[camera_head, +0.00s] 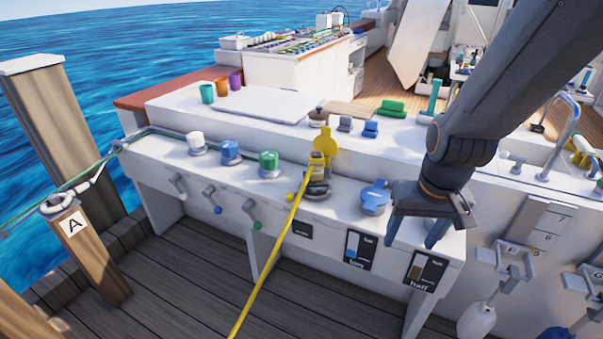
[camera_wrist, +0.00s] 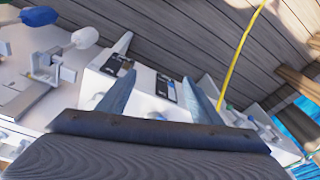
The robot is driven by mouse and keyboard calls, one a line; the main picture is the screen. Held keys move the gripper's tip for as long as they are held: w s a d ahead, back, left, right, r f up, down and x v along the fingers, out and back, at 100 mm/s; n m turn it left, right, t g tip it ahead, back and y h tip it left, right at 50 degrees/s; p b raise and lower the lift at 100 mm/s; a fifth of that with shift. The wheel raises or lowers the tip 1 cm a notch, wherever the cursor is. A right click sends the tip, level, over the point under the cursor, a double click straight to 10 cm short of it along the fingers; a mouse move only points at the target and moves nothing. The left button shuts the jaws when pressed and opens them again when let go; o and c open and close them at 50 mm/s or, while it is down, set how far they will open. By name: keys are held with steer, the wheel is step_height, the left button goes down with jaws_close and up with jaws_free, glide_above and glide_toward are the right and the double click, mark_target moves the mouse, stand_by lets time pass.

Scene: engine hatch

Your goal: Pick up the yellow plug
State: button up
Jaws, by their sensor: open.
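The yellow plug (camera_head: 317,160) stands at a dark socket (camera_head: 318,188) on the white counter in the head view. A yellow cable (camera_head: 269,264) runs from it down over the counter's front edge to the deck. A round yellow cap (camera_head: 327,142) stands raised just behind it. My gripper (camera_head: 415,232) is to the right of the plug, at the counter's front edge, apart from the plug, with its fingers spread and empty. In the wrist view my gripper (camera_wrist: 157,62) shows spread fingers; the yellow cable (camera_wrist: 240,57) shows at upper right, while the plug cannot be made out.
A blue capped socket (camera_head: 375,197) lies between plug and gripper. Green (camera_head: 268,162), blue (camera_head: 230,150) and white (camera_head: 196,142) caps stand left of the plug. Levers (camera_head: 250,212) hang from the counter front. A wooden post (camera_head: 85,250) marked A stands at left. The deck in front looks clear.

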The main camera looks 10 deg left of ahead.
steer(key=w+a+f+t+b, duration=0.1)
steer(key=w+a+f+t, duration=0.2)
steer(key=w, duration=0.5)
steer(key=w+a+f+t+y, duration=0.15)
steer(key=w+a, duration=0.25)
steer(key=w, duration=0.4)
steer(key=w+a+f+t+b, duration=0.1)
steer(key=w+a+f+t, duration=0.25)
steer(key=w, duration=0.35)
steer(key=n+t+b, duration=0.1)
steer(key=n+t, duration=0.1)
steer(key=t, duration=0.4)
glide_toward(317, 174)
steer(key=shift+y, duration=0.45)
steer(key=w, duration=0.2)
steer(key=w+f, duration=0.1)
steer(key=w, duration=0.1)
steer(key=shift+w+d+f, duration=0.15)
steer(key=shift+w+d, duration=0.05)
steer(key=shift+w, duration=0.1)
steer(key=shift+s+a+t, duration=0.1)
steer(key=shift+a+t, duration=0.45)
steer(key=shift+t, duration=0.25)
steer(key=shift+w+a, duration=0.2)
steer(key=shift+w, duration=0.85)
steer(key=w, duration=0.5)
steer(key=shift+w+a+f, duration=0.15)
steer(key=shift+w+a, duration=0.05)
steer(key=shift+w, duration=0.15)
steer(key=shift+c, duration=0.2)
